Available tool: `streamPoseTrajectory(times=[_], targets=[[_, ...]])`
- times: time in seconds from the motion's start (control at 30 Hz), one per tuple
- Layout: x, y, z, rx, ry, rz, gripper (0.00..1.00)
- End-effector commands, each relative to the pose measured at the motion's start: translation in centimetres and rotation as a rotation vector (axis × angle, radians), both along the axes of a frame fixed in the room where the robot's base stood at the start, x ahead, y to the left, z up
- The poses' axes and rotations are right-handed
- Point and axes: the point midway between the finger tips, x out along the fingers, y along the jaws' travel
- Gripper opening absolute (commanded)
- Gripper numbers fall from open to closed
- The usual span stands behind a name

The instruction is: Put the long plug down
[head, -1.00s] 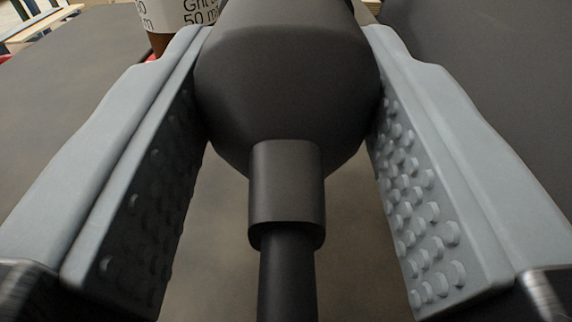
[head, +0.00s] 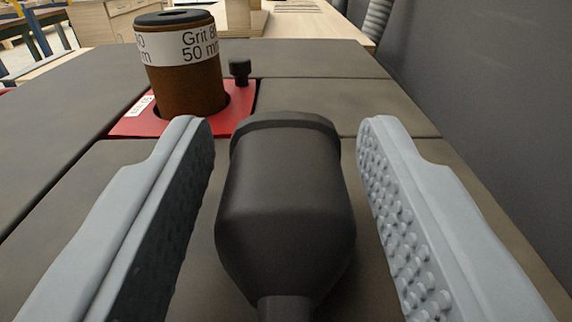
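The long plug (head: 286,205) is a thick dark grey body with a rim at its far end and a narrowing neck with a cable at the near end. It lies on the dark grey surface in the middle of the head view. My gripper (head: 287,140) is open, with one pale grey studded finger on each side of the plug. A gap shows between each finger and the plug. The plug's underside is hidden.
A brown sanding roll (head: 188,85) with a white "Grit" label stands in a red holder (head: 138,126) beyond the plug to the left. A small black knob (head: 240,70) is beside it. A dark grey wall (head: 480,110) rises on the right. The dark surface (head: 60,230) on the left is clear.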

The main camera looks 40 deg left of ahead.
Motion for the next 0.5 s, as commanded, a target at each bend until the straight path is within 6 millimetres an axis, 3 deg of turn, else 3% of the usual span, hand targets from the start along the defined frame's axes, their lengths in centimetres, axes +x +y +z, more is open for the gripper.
streamPoseTrajectory(times=[0.33, 0.5], targets=[[0.0, 0.0, 0.1, 0.000, 0.000, 0.000, 0.57], [0.0, 0.0, 1.3, -0.002, -0.003, 0.001, 0.57]])
